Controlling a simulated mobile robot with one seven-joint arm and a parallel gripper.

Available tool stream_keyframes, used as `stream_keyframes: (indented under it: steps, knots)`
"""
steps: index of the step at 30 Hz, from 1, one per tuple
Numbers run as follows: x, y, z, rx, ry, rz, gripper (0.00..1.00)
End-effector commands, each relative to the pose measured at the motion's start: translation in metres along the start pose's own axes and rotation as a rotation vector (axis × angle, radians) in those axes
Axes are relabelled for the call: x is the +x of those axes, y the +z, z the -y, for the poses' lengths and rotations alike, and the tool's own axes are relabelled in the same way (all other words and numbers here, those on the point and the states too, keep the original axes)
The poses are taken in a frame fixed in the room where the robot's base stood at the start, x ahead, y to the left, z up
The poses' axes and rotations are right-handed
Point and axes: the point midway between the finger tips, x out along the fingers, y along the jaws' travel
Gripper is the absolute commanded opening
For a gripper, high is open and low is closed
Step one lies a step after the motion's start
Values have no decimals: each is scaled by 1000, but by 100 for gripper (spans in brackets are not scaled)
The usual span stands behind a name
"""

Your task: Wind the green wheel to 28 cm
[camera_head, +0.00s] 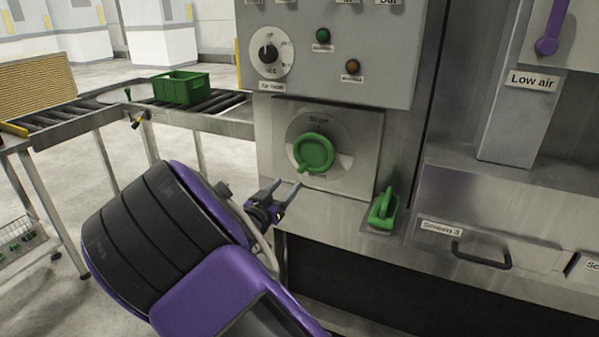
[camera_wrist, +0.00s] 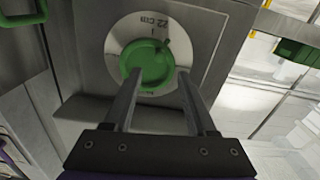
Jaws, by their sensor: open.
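The green wheel (camera_head: 313,152) is a round knob on a pale dial, set in a square metal plate on the machine front. My gripper (camera_head: 287,189) is open and empty, just below and left of the wheel. In the wrist view my gripper's two fingers (camera_wrist: 158,78) point at the wheel with a clear gap between them. I cannot tell whether a fingertip touches it.
A green handle (camera_head: 384,209) juts out at lower right of the plate. Above are a black rotary switch (camera_head: 268,54), a green button (camera_head: 323,35) and an orange button (camera_head: 352,67). A roller conveyor (camera_head: 205,99) with a green crate (camera_head: 181,88) stands at left.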

Motion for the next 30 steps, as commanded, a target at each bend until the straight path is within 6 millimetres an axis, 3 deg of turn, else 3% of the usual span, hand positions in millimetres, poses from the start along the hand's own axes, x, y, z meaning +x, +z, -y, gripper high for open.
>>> stream_keyframes:
  steps: [6,12,25,26,30]
  knots:
    - [48,0,-1,-1,2,-2,57]
    - [77,0,-1,0,2,-1,57]
    - [88,0,0,1,0,0,57]
    - [88,0,0,0,0,0,55]
    - [88,0,0,0,0,0,30]
